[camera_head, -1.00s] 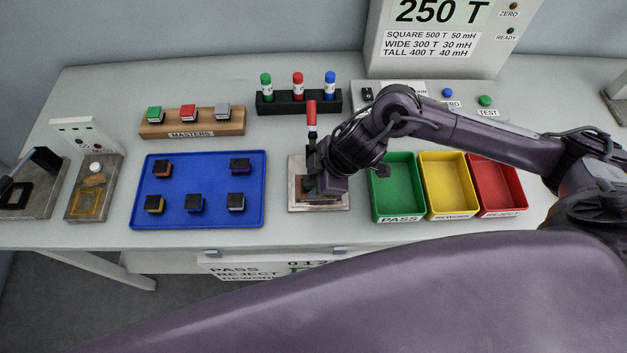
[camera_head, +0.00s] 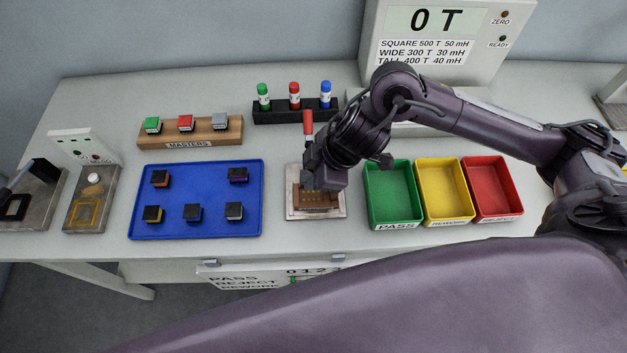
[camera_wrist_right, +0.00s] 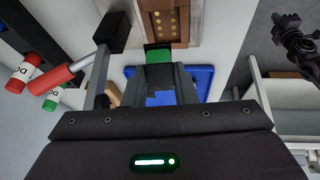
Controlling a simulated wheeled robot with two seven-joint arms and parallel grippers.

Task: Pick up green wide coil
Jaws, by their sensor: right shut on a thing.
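The green coil shows in the right wrist view (camera_wrist_right: 158,54) between the fingertips of my right gripper (camera_wrist_right: 158,70). The gripper is shut on it. In the head view my right gripper (camera_head: 322,178) is just above the test fixture (camera_head: 293,212), a pale plate with a brown contact block. The gripper hides the coil in the head view. In the wrist view the brown block (camera_wrist_right: 166,22) with brass contacts lies beyond the coil, which appears clear of it. My left gripper is not in view.
A red-handled lever (camera_head: 308,123) stands up at the fixture. The blue tray (camera_head: 197,230) with several dark-topped coils is left. Green (camera_head: 393,225), yellow (camera_head: 446,218) and red (camera_head: 497,212) bins are right. The masters rack (camera_head: 215,143) and marker stand (camera_head: 280,116) are behind.

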